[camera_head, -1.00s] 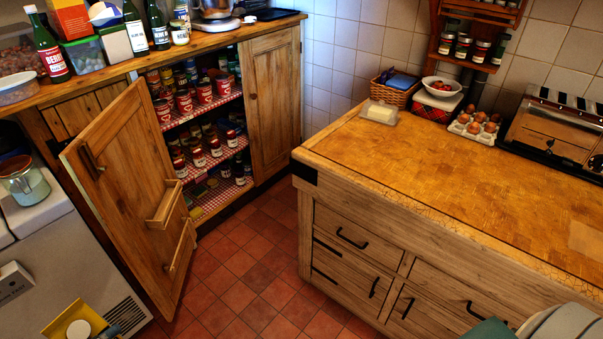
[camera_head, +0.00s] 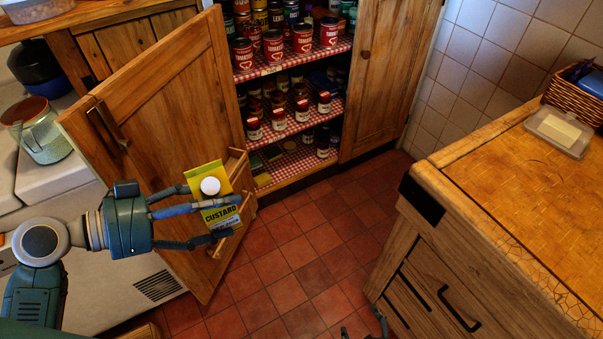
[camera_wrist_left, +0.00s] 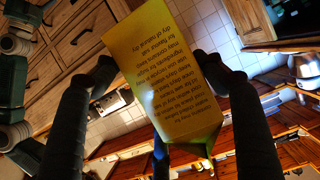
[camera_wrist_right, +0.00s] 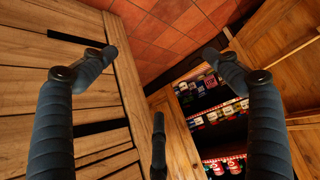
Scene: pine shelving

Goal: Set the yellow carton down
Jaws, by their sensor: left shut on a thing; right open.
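The yellow carton (camera_head: 206,176) has a white cap and a label reading custard. It is in the air in front of the open cupboard door, slightly tilted in the head view. My left gripper (camera_head: 228,218) is shut on it, with fingers across its sides and hiding part of it. In the left wrist view the carton (camera_wrist_left: 165,85) shows a printed yellow face between the fingers. My right gripper (camera_wrist_right: 158,62) is open and empty, facing the drawer fronts and floor. Only its fingertips show at the bottom of the head view.
The open cupboard door (camera_head: 165,120) stands beside the carton. The cupboard's checked shelves (camera_head: 285,127) hold several cans and jars, with some bare strips at the front. The wooden worktop (camera_head: 520,185) at right is largely clear, with a butter dish (camera_head: 557,132) at its back.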

